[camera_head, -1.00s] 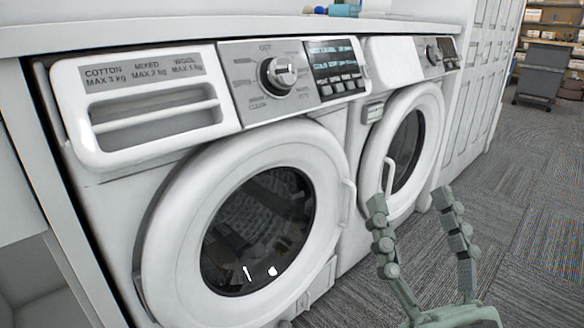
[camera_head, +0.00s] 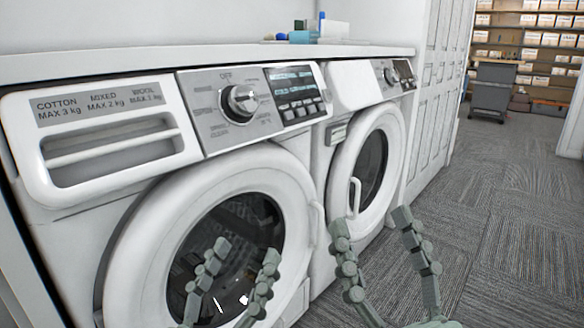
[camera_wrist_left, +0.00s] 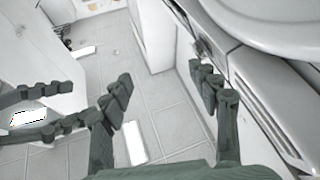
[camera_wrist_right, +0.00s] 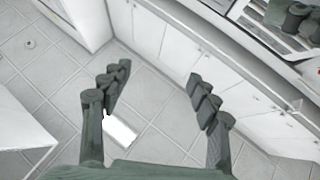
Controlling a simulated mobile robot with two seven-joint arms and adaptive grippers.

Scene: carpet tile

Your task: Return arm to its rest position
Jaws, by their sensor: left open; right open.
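My left gripper (camera_head: 246,249) is at the bottom of the head view, in front of the near washing machine's round door. Its two grey-green fingers are apart with nothing between them. My right gripper (camera_head: 371,220) is further right, in front of the second machine's lower door edge and the carpet. It is also open and empty. In the left wrist view, the left gripper (camera_wrist_left: 160,73) is spread over pale floor, with other green fingers at the left edge. In the right wrist view, the right gripper (camera_wrist_right: 158,72) is spread over pale tiles. Contact with the machines cannot be told.
The near washing machine (camera_head: 120,215) and a second washing machine (camera_head: 352,85) stand under a white counter (camera_head: 150,62). Small blue and white items (camera_head: 303,37) lie on the counter. Carpet (camera_head: 500,230) is clear at right. A grey cart (camera_head: 492,90) stands at the back.

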